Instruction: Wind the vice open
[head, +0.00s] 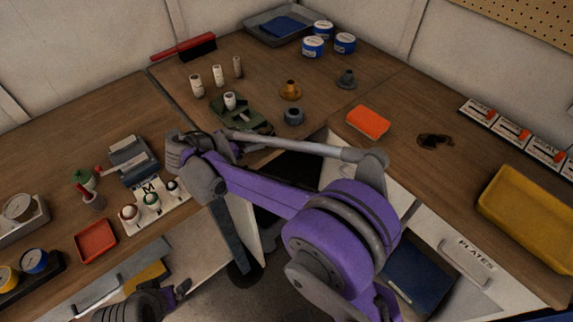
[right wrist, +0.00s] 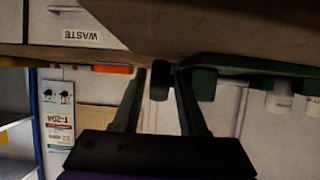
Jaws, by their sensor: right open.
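The green vice (head: 243,118) sits on the far bench near its front edge, with a white cylinder (head: 230,101) upright at it. In the right wrist view, which is upside down, its green body (right wrist: 235,75) runs off to the right. A dark knob or handle end (right wrist: 159,82) sits between the fingers of my right gripper (right wrist: 161,76), which is open around it; whether the fingers touch it I cannot tell. In the head view my right wrist partly hides the vice's front end. My left gripper (head: 181,288) is low at bottom left, away from the vice; its fingers are unclear.
Small white cylinders (head: 217,76), an orange flanged part (head: 290,90) and a grey ring (head: 293,116) stand near the vice. An orange block (head: 368,122) lies to the right. A grey device (head: 131,158) and a white rack (head: 152,202) stand on the left bench.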

